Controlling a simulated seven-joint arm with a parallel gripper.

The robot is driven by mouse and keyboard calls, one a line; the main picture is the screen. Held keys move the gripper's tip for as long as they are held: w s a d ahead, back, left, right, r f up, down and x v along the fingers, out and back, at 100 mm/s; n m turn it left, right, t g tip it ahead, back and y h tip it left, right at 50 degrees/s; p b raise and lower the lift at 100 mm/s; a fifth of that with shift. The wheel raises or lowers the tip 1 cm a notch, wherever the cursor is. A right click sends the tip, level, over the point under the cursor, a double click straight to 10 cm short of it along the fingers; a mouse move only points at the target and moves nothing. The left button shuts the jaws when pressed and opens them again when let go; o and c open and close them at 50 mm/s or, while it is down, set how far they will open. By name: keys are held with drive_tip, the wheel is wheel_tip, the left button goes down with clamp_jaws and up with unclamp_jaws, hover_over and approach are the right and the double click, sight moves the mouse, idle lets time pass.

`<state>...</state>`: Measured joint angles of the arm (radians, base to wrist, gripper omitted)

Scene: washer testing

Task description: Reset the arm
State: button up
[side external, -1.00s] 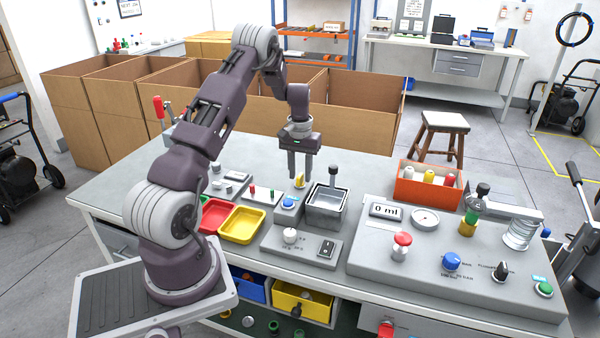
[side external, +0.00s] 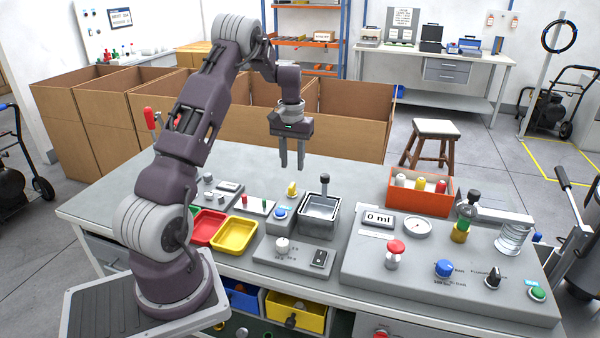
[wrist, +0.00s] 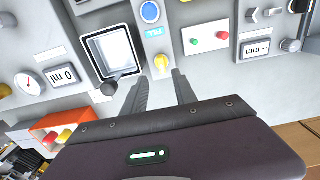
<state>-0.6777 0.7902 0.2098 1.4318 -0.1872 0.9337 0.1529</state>
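My gripper (side external: 292,166) hangs in the air above the back part of the workbench, pointing down. Its two fingers are apart with nothing between them. In the wrist view the open fingers (wrist: 162,88) also show, with the yellow switch (wrist: 161,63) seen beyond the gap. The arm is bent, with its forearm reaching over the bench. The grey square basin (side external: 320,208) is below and to the right of the gripper, and it also shows in the wrist view (wrist: 92,58).
A red tray (side external: 207,228) and a yellow tray (side external: 234,236) lie left of the basin. An orange box (side external: 420,200) of bottles and a grey control panel (side external: 425,268) stand to the right. Cardboard boxes (side external: 220,115) line the floor behind the bench. Air around the gripper is clear.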

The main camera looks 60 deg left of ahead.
drive_tip(key=d+r+m+t, duration=0.2)
drive_tip(key=d+r+m, duration=0.1)
drive_tip(key=d+r, duration=1.2)
drive_tip(key=s+d+r+m+t, duration=0.2)
drive_tip(key=s+d+r, duration=0.3)
drive_tip(key=s+d, duration=0.5)
drive_tip(key=s+d+f+m+t, duration=0.1)
drive_tip(key=s+d+m, duration=0.3)
drive_tip(key=s+d, duration=0.6)
drive_tip(key=shift+s+d+f+t, duration=0.25)
drive_tip(key=shift+s+f, duration=0.25)
drive_tip(key=shift+s, duration=0.5)
